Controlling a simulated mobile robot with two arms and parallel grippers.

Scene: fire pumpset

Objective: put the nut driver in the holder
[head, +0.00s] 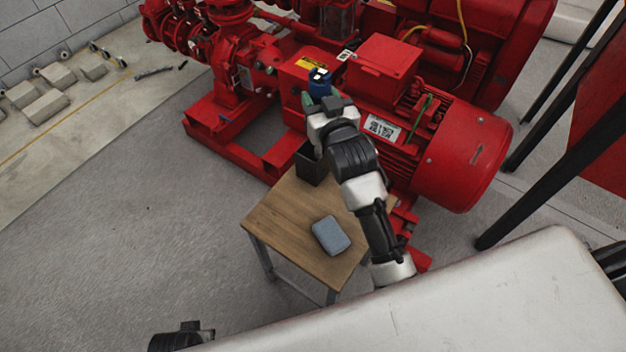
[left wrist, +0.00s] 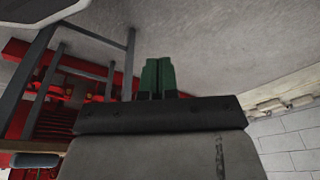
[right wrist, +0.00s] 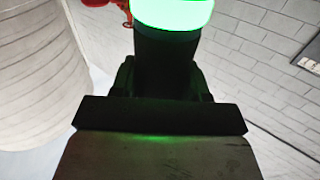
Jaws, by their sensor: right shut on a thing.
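My right gripper (head: 316,98) is raised above the back of the small wooden table, in front of the red pumpset. It is shut on a thick blue and dark object, which I take to be the nut driver (head: 320,84). In the right wrist view the nut driver (right wrist: 167,62) is a dark upright cylinder with a bright green band at the top. The holder (head: 308,170) looks like a dark box at the table's back edge, below my right gripper and partly hidden by the arm. My left gripper (left wrist: 157,76) has its green fingers together, with nothing between them.
A blue-grey block (head: 331,235) lies on the wooden table (head: 281,222). The red pumpset (head: 400,120) stands right behind the table. A pale surface (head: 440,305) fills the near right. Grey blocks (head: 45,107) lie at the far left; the floor left of the table is clear.

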